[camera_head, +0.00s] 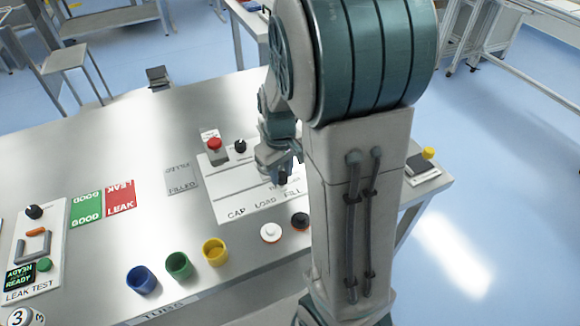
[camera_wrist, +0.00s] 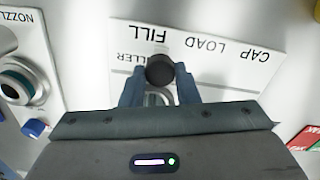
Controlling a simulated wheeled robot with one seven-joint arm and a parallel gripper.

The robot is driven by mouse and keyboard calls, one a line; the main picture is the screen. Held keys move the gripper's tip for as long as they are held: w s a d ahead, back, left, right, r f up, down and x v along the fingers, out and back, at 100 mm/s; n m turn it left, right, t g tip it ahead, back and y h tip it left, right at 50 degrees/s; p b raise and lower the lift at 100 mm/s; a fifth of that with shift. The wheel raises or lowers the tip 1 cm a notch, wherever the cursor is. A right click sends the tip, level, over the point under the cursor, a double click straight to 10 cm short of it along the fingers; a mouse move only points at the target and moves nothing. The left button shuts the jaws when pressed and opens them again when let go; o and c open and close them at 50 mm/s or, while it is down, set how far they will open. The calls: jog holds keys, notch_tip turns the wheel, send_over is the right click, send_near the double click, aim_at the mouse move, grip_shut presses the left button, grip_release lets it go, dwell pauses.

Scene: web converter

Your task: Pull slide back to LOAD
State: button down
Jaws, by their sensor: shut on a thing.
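The filler panel (camera_head: 228,200) is a white plate marked CAP, LOAD and FILL along its front edge. It shows upside down in the wrist view (camera_wrist: 225,68). A dark round slide knob (camera_wrist: 160,69) stands in line with the FILL mark, left of LOAD in the wrist view. My gripper (camera_wrist: 159,80) is shut on this knob, with one blue-grey finger on each side. In the head view my gripper (camera_head: 283,176) is over the right part of the panel, and my arm hides the panel's right end. A clear round part shows partly below the knob in the wrist view.
A red button (camera_head: 214,144) and a black knob (camera_head: 240,146) stand behind the panel. White (camera_head: 271,232) and black (camera_head: 299,220) caps lie in front, with blue (camera_head: 141,280), green (camera_head: 179,265) and yellow (camera_head: 214,251) cups further left. The nozzle station (camera_wrist: 22,75) is beside the panel.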

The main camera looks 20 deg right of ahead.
jog(key=a, duration=0.5)
jog(key=shift+a, duration=0.3)
jog(key=c, duration=1.1)
grip_release()
jog(key=shift+r, duration=0.15)
notch_tip(320, 180, up, 14)
jog(key=p, duration=0.1)
jog(key=shift+f, duration=0.2)
